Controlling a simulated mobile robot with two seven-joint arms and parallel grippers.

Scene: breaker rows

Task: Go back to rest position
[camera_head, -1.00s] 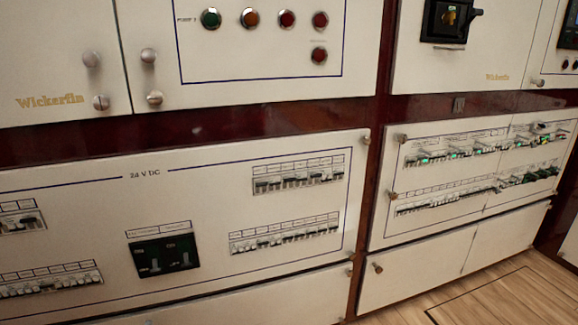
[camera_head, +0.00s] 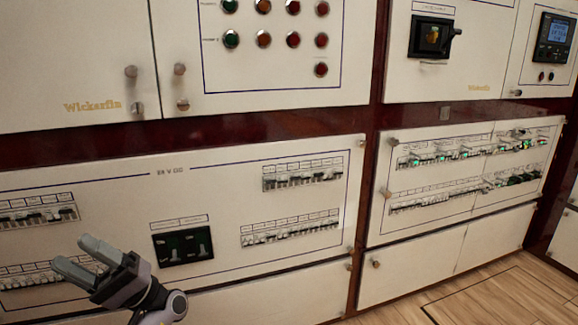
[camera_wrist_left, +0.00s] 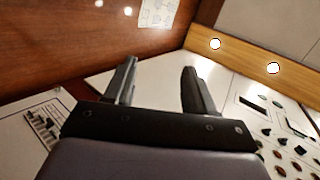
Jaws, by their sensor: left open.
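My left gripper (camera_head: 76,262) is at the lower left of the head view, in front of the lower 24 V DC panel (camera_head: 110,190). Its two fingers are apart with nothing between them. In the left wrist view the open fingers of my left gripper (camera_wrist_left: 158,82) point up towards a dark wood surface (camera_wrist_left: 70,45). It hides part of the lower left breaker row (camera_head: 30,277). My right gripper does not show in either view.
Another breaker panel (camera_head: 440,210) with green lights is at the right. Cabinet doors with round knobs (camera_head: 137,108) are above. Wood floor (camera_head: 490,290) shows bottom right.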

